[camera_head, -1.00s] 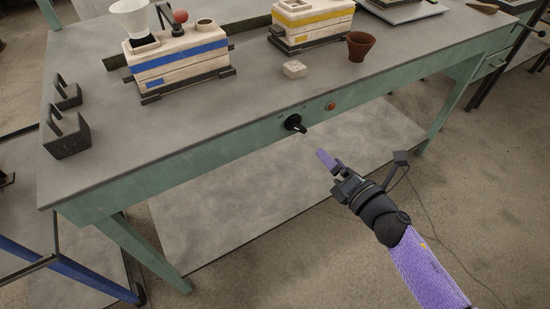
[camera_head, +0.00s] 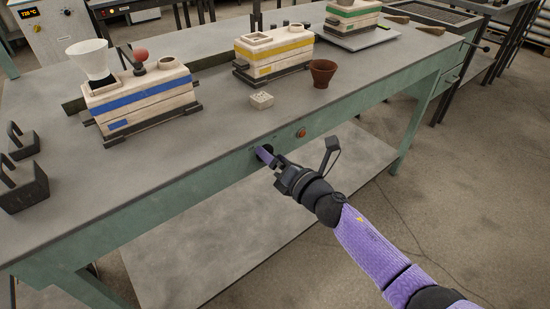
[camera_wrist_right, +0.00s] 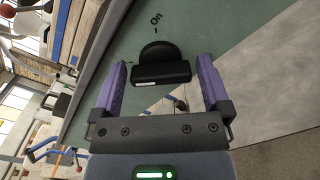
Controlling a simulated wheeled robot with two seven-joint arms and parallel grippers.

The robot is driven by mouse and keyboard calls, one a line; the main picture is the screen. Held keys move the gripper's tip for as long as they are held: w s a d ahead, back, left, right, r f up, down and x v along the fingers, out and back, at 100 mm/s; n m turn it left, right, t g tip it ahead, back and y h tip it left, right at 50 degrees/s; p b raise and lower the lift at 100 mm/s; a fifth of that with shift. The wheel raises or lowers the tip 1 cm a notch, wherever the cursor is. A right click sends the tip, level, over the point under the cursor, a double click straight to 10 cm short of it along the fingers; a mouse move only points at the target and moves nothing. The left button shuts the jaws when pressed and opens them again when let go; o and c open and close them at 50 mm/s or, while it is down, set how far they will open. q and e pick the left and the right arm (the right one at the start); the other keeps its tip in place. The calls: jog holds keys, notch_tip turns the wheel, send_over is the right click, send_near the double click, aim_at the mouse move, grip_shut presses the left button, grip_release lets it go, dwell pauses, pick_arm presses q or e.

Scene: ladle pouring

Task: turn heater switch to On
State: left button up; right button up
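The black heater switch (camera_wrist_right: 160,66) is a round knob with a raised bar, on the green front panel of the workbench. In the wrist view its bar lies crosswise, between the two purple fingers. An "On" label (camera_wrist_right: 155,18) is printed beyond the knob. My right gripper (camera_wrist_right: 163,72) is open, with one finger on each side of the knob and visible gaps to both. In the head view my right gripper (camera_head: 266,156) is at the bench's front panel and hides most of the knob. My left gripper is not in view.
A red button (camera_head: 301,132) sits on the panel right of the knob. On the bench (camera_head: 215,135) stand a blue-striped mold (camera_head: 145,98), a yellow-striped mold (camera_head: 275,50), a brown cup (camera_head: 322,73) and a small pale block (camera_head: 261,100). The space before the bench is clear.

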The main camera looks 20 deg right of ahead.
jog(key=c, duration=0.9)
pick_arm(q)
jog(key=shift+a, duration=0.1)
pick_arm(e)
jog(key=shift+c, duration=0.2)
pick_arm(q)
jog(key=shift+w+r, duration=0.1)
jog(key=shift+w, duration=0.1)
pick_arm(e)
jog(key=shift+m, duration=0.3)
pick_arm(q)
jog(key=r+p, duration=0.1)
jog(key=p, duration=0.1)
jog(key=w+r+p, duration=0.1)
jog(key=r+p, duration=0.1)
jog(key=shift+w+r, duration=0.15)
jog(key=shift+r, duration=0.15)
pick_arm(e)
jog(key=m, duration=1.1)
jog(key=f+m, duration=0.1)
jog(key=m, duration=0.5)
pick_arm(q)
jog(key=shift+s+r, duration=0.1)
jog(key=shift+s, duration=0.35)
pick_arm(e)
jog(key=shift+m, duration=0.3)
